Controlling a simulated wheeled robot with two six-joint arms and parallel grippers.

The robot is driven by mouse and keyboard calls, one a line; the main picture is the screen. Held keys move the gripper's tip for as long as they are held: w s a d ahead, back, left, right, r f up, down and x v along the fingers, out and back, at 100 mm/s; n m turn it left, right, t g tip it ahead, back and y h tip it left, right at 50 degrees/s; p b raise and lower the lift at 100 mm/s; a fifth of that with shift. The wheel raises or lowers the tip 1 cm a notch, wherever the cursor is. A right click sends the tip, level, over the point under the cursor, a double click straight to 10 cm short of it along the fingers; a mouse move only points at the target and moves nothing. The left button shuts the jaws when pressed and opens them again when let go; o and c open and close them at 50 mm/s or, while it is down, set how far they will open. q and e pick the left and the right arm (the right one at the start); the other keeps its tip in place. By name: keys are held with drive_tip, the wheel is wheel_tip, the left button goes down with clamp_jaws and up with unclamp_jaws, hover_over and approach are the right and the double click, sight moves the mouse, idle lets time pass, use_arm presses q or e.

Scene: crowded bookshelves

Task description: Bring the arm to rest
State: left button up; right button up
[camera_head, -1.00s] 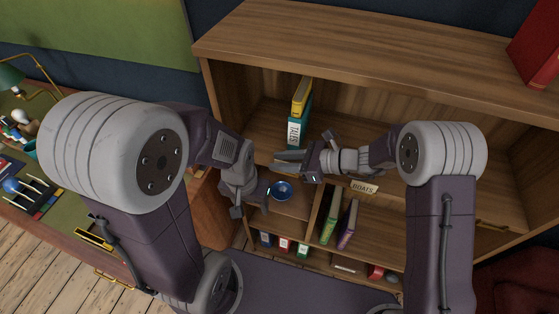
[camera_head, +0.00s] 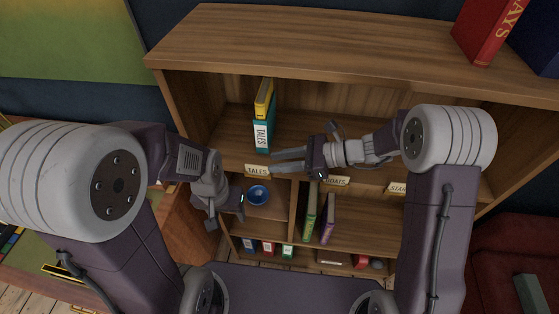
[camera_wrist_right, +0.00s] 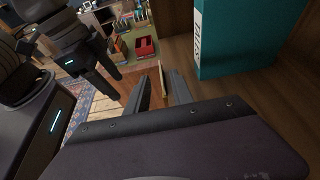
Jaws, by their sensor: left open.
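My left gripper (camera_head: 226,207) is open and empty, hanging in front of the left part of the bookcase, beside a blue bowl (camera_head: 258,194). It also shows in the right wrist view (camera_wrist_right: 105,77). My right gripper (camera_head: 288,162) points left at the edge of the upper shelf, just right of a teal TALES book (camera_head: 263,136) and a yellow book (camera_head: 265,97). Its two fingers (camera_wrist_right: 160,92) are apart in the right wrist view, with no held object visible. The teal book (camera_wrist_right: 246,42) stands close beside them there.
The wooden bookcase (camera_head: 300,45) has shelf labels, including TALES (camera_head: 257,170). A green book (camera_head: 310,212) and a purple book (camera_head: 328,218) lean in a lower compartment. A red book (camera_head: 489,30) stands on top. The upper shelf is bare right of the TALES book.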

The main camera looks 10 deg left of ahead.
idle(0.6)
drive_tip(key=s+d+f+n+g+h, duration=0.1)
drive_tip(key=s+d+f+n+h, duration=0.2)
drive_tip(key=s+d+n+h, duration=0.75)
drive_tip(key=s+d+f+n+t+h, duration=0.1)
drive_tip(key=d+f+n, duration=0.1)
drive_tip(key=d+n, duration=0.2)
drive_tip(key=s+d+f+n+h, duration=0.1)
drive_tip(key=d+f+n+h, duration=0.1)
drive_tip(key=d, duration=0.6)
drive_tip(key=shift+s+d+f+n+t, duration=0.2)
drive_tip(key=shift+d+f+n+t, duration=0.2)
drive_tip(key=shift+n, duration=0.45)
